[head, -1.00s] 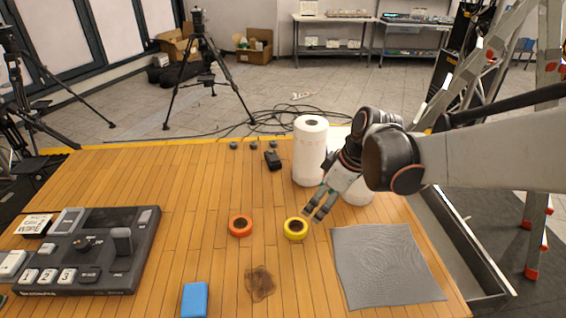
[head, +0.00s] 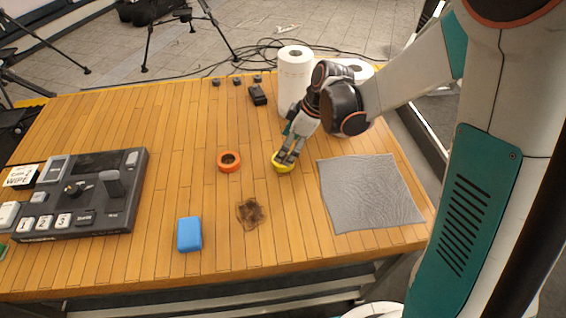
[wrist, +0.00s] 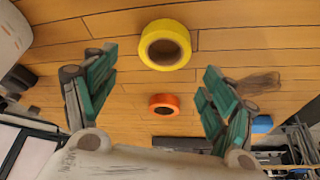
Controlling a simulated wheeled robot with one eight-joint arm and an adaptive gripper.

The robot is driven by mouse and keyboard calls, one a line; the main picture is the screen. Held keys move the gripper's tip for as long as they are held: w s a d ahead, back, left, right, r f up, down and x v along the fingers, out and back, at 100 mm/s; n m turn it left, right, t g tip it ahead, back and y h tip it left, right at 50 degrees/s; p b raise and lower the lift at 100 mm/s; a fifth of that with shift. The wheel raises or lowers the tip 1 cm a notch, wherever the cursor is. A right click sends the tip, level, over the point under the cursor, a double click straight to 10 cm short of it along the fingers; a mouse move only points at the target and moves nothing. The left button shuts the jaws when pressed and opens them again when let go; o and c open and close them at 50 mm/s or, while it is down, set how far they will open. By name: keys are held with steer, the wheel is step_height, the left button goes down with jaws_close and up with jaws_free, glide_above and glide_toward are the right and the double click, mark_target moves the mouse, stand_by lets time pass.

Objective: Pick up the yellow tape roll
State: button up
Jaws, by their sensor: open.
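The yellow tape roll (head: 281,167) lies flat on the wooden table, partly hidden behind my gripper in the head view. In the wrist view the yellow tape roll (wrist: 165,45) shows whole, ahead of and between the fingers. My gripper (head: 288,160) is at the roll in the head view; I cannot tell if it touches. In the wrist view my gripper (wrist: 158,88) is open, with nothing between its teal-padded fingers. An orange tape roll (head: 229,162) lies to the left of the yellow one and also shows in the wrist view (wrist: 164,105).
A paper towel roll (head: 295,80) stands behind my gripper. A grey cloth (head: 370,192) lies to the right. A blue block (head: 189,234), a brown stain (head: 250,212) and a control panel (head: 85,200) are to the left. The table (head: 290,225) is clear in front.

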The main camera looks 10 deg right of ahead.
mark_target(278, 167)
steer(key=shift+s+b+x, duration=0.2)
steer(key=shift+b+x, duration=0.8)
steer(key=shift+x, duration=1.6)
steer(key=shift+d, duration=0.15)
steer(key=c, duration=1.1)
